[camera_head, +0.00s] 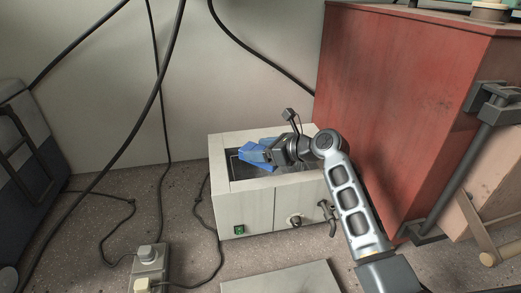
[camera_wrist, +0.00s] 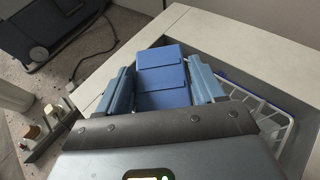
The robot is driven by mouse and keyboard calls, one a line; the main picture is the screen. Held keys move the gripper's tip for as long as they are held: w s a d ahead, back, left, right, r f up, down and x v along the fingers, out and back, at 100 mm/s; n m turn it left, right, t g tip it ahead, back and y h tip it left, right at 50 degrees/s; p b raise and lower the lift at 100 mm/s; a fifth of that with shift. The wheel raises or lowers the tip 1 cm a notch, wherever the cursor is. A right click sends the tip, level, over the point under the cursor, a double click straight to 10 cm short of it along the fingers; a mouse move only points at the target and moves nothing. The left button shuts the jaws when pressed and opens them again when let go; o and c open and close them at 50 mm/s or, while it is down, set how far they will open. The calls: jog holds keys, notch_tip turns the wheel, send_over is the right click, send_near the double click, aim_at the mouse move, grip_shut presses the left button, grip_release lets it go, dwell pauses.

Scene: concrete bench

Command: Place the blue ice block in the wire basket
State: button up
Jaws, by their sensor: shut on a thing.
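The blue ice block (camera_wrist: 162,77) is a flat-faced blue slab with grooves, held between the two lighter blue fingers of my gripper (camera_wrist: 163,84). In the head view, the block (camera_head: 256,154) and my gripper (camera_head: 266,151) are over the open top of a pale box (camera_head: 245,203), toward its left part. A white wire basket (camera_wrist: 277,128) shows inside the box opening in the wrist view, partly hidden behind my right finger and gripper body. A blue edge runs along it. I cannot tell exactly how high the block is above the basket.
The box has a broad pale rim (camera_wrist: 250,40), and a tap (camera_head: 328,216) and green switch (camera_head: 239,230) on its front. A tall red cabinet (camera_head: 400,100) stands close on the right. A power strip (camera_head: 149,268) and black cables lie at the left. A flat pale panel (camera_head: 282,280) lies in front.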

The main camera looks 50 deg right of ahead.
jog(key=shift+f, duration=0.7)
jog(key=o, duration=1.2)
jog(key=shift+r, duration=0.2)
jog(key=v, duration=1.2)
jog(key=shift+r, duration=0.5)
